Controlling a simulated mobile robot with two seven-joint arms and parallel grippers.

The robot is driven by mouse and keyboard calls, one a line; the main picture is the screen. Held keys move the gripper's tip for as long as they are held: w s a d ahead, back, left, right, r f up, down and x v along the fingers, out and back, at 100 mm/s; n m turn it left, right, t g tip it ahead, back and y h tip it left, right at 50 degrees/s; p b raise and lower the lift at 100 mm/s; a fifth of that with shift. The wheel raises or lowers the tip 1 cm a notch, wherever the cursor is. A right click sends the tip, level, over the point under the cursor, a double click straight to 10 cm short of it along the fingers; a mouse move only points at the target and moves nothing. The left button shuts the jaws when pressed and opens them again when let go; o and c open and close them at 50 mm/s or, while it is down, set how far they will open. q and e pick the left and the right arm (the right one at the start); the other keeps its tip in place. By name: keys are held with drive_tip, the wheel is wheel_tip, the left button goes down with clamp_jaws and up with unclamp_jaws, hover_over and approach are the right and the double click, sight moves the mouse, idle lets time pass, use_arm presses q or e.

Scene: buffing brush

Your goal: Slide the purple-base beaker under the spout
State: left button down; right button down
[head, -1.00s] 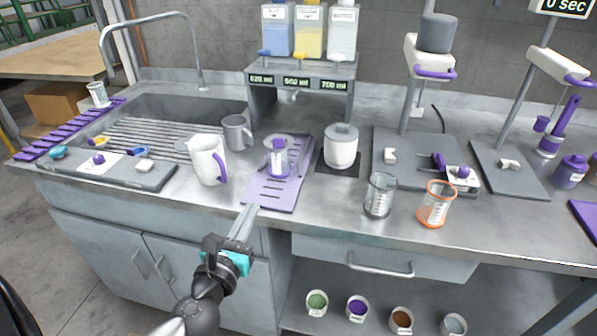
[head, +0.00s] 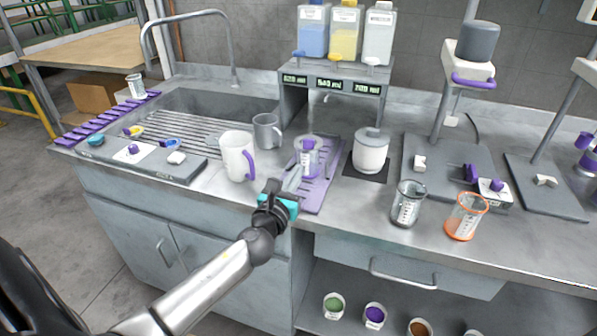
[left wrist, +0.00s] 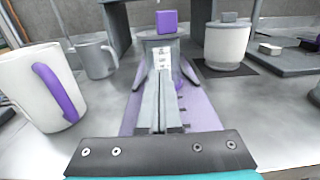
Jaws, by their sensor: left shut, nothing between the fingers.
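The purple-base beaker (head: 309,160) is clear and stands upright on a purple slotted mat (head: 322,186) in front of the dispenser (head: 293,98). It shows in the left wrist view (left wrist: 161,58) straight beyond the fingers. The small spout (head: 325,98) hangs under the dispenser's shelf, behind the beaker. My left gripper (head: 292,178) is shut and empty, with its fingers over the mat at the beaker's near side. In the wrist view the fingertips (left wrist: 163,82) overlap the beaker; I cannot tell whether they touch it. My right gripper is not in view.
A white mug with a purple handle (head: 236,156) and a grey mug (head: 266,131) stand left of the beaker. A white lidded jar (head: 370,151) stands close on the right. A clear beaker (head: 407,204) and an orange-rimmed beaker (head: 465,216) stand farther right.

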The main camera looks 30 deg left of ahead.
use_arm(q)
drive_tip(key=shift+w+a, duration=0.15)
drive_tip(key=shift+w, duration=0.55)
